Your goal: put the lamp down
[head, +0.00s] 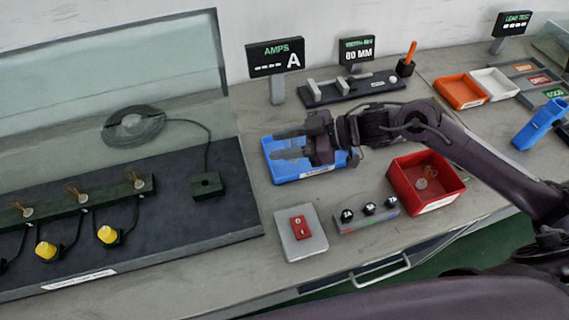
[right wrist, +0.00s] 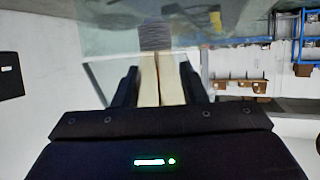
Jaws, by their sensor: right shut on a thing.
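My right gripper (head: 290,144) reaches in from the right and hangs over the blue tray (head: 278,175), hiding part of it. In the right wrist view, its pale finger pads (right wrist: 160,78) are close together. A grey ribbed piece (right wrist: 155,37), which I take for part of the lamp, shows at their tips. The rest of the held lamp is hard to make out in both views. Whether it touches the tray I cannot tell. My left gripper is not in view.
A red bin (head: 440,201) with small clear parts stands right of the tray. A grey block with a red switch (head: 300,227) and a strip of black knobs (head: 367,213) lie in front. A black fixture board (head: 195,222) is on the left; an AMPS display (head: 275,58) stands behind.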

